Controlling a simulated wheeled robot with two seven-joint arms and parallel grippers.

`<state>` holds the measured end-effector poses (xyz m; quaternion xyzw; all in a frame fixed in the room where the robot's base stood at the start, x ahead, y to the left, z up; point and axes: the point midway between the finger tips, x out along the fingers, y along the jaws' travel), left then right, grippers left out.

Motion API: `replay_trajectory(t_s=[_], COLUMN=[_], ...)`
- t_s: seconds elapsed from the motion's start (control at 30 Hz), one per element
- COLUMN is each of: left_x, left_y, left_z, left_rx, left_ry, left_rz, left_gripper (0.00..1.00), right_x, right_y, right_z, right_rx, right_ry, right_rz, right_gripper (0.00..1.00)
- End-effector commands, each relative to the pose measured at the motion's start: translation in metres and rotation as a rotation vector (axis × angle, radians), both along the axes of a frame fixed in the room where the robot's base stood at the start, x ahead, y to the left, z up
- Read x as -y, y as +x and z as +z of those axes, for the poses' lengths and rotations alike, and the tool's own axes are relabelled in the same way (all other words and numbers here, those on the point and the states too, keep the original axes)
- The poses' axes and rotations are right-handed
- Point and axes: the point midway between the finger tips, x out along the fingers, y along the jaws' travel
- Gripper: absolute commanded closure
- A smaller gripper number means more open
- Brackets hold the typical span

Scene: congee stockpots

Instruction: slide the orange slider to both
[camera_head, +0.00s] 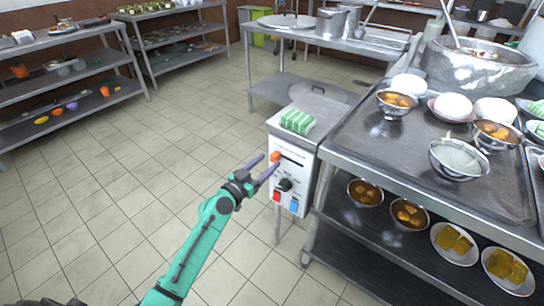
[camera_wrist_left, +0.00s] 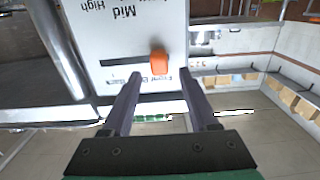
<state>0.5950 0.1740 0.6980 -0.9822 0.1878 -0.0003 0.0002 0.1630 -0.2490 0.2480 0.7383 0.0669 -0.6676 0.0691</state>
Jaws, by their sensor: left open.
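The orange slider (camera_head: 275,157) sits on the white front panel (camera_head: 290,173) of the cooker unit, at the left end of a dark horizontal slot (camera_head: 294,161). In the left wrist view, which shows the panel upside down, the slider (camera_wrist_left: 159,57) is at the right end of the slot (camera_wrist_left: 120,61). Printed labels run beside the slot; "Front" and "Back" are partly legible there. My left gripper (camera_head: 271,160) is open, its two purple fingers pointing at the panel. My right gripper is out of view.
Below the slot are a black knob (camera_head: 285,185), a red switch (camera_head: 277,196) and a blue switch (camera_head: 294,205). A green striped cloth (camera_head: 297,121) lies on the unit's top. A steel table (camera_head: 345,150) with bowls adjoins at right. The floor at left is clear.

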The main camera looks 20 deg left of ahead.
Motion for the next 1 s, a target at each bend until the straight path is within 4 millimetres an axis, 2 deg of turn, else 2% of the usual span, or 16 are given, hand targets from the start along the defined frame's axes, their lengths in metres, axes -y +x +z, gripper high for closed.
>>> replay_trajectory(t_s=[0.1, 0.2, 0.43, 0.47, 0.6, 0.63, 1.0], left_x=[0.008, 0.012, 0.013, 0.012, 0.012, 0.012, 0.012], left_y=[0.021, 0.029, 0.03, 0.03, 0.03, 0.03, 0.03], left_z=[0.0, 0.0, -0.001, -0.001, -0.001, -0.001, -0.001], left_rx=[0.001, 0.0, -0.001, -0.001, -0.001, -0.001, -0.002], left_ry=[-0.001, -0.001, 0.0, 0.0, 0.0, 0.0, 0.001], left_rz=[0.0, -0.001, -0.001, -0.001, 0.0, 0.0, 0.0], left_gripper=[0.4, 0.4, 0.4, 0.44, 0.97, 1.0, 1.0], right_x=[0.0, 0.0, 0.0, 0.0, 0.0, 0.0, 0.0], right_y=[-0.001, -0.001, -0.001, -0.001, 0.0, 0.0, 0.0], right_z=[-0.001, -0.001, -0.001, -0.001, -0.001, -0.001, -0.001], right_rx=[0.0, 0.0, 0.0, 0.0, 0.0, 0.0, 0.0], right_ry=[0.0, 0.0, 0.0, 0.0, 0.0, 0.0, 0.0], right_rz=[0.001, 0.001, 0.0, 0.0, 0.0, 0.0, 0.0], right_gripper=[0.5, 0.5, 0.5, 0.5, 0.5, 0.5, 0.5])
